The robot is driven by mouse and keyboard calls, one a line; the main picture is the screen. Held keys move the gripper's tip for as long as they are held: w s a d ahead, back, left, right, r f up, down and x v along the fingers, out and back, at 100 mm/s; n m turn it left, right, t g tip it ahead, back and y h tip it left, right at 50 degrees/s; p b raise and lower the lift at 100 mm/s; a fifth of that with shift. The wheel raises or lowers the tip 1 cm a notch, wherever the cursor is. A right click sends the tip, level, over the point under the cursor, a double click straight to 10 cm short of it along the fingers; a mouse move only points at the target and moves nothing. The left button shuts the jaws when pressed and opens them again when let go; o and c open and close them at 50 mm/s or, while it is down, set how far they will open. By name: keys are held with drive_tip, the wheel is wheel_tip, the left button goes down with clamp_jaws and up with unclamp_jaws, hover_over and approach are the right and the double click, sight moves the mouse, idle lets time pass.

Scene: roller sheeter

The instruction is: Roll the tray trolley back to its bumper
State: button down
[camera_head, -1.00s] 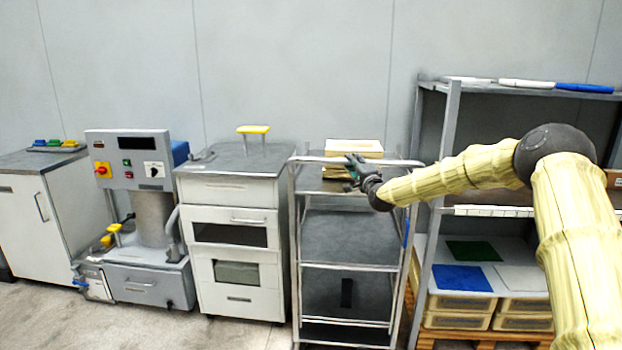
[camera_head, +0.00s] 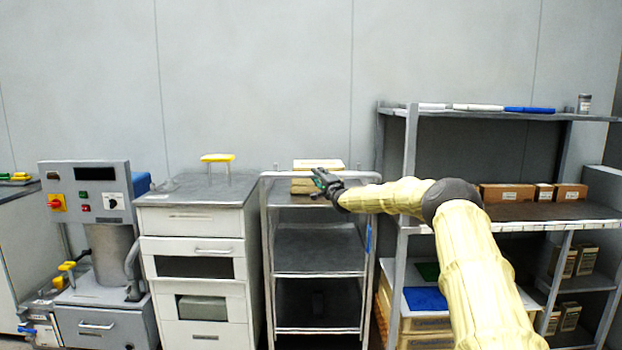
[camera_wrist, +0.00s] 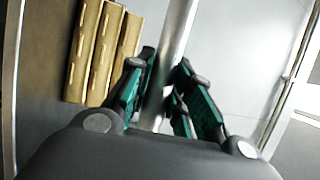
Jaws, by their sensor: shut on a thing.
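The tray trolley (camera_head: 318,274) is a metal frame with several grey shelves, standing between the white drawer cabinet and the grey rack in the head view. My gripper (camera_head: 322,183) is at its top front rail. In the wrist view my gripper (camera_wrist: 165,100) has its green-lined fingers on both sides of a shiny metal bar (camera_wrist: 176,40), shut on it. Tan stacked trays (camera_wrist: 100,50) lie on the trolley's top shelf beyond the bar; they also show in the head view (camera_head: 303,187). I cannot make out the bumper.
The white drawer cabinet (camera_head: 195,265) stands close on the trolley's left, with a yellow-handled item on top. The grey rack (camera_head: 410,180) stands close on its right, holding boxes. A grey machine (camera_head: 90,180) with buttons is further left.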

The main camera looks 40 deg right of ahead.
drive_tip(key=shift+d+r, duration=0.15)
drive_tip(key=shift+r, duration=0.15)
drive_tip(key=c, duration=1.6)
unclamp_jaws()
drive_tip(key=o, duration=0.3)
drive_tip(key=shift+w+d+f, duration=0.15)
drive_tip(key=shift+w+f, duration=0.05)
drive_tip(key=shift+f, duration=0.2)
drive_tip(key=shift+s+a, duration=0.15)
drive_tip(key=shift+a, duration=0.05)
drive_tip(key=shift+s, duration=0.25)
drive_tip(key=shift+d+v, duration=0.1)
drive_tip(key=shift+v, duration=2.75)
drive_tip(key=shift+d+v, duration=0.15)
drive_tip(key=shift+v, duration=2.65)
drive_tip(key=shift+f, duration=0.15)
drive_tip(key=shift+a, duration=0.1)
